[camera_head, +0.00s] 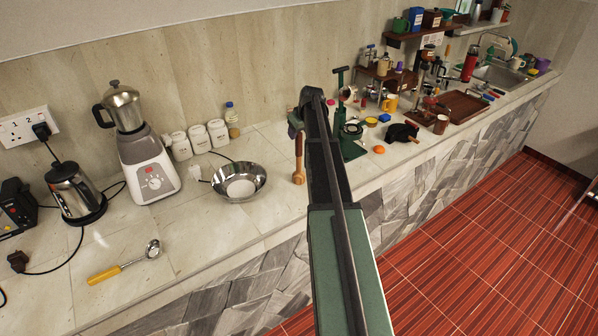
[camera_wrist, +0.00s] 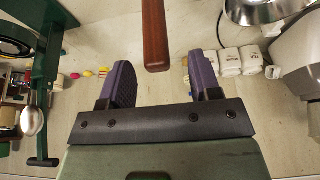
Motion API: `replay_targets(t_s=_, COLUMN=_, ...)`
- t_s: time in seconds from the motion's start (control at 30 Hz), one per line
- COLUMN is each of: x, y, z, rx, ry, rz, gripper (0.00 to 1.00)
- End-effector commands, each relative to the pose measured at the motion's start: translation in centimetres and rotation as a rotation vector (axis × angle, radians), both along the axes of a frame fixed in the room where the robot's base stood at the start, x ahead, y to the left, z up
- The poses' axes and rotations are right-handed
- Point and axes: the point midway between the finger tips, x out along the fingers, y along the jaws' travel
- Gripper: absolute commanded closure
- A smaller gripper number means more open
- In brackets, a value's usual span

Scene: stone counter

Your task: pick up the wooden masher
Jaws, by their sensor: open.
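My gripper (camera_wrist: 160,62) is open, with one purple finger on each side of the handle and a visible gap to both. No contact shows. In the head view my gripper (camera_head: 296,119) is mostly hidden by my arm, near the top of the masher.
A metal bowl (camera_head: 239,181) sits left of the masher. A green stand (camera_head: 350,135) rises close on the right, also at left in the wrist view (camera_wrist: 52,80). A blender (camera_head: 145,160) and a yellow-handled ladle (camera_head: 118,268) are farther left. The front-left counter is fairly clear.

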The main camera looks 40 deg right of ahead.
Motion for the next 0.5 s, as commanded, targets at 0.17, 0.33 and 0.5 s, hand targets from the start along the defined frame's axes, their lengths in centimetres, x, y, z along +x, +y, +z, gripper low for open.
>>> replay_targets(t_s=0.17, x=1.0, y=-0.3, z=-3.9, rx=0.000, ry=0.000, rz=0.000, gripper=0.43)
replay_targets(t_s=0.33, x=1.7, y=-0.3, z=-4.8, rx=0.000, ry=0.000, rz=0.001, gripper=0.43)
replay_targets(t_s=0.5, x=1.6, y=-0.3, z=-4.5, rx=0.000, ry=0.000, rz=0.000, gripper=0.47)
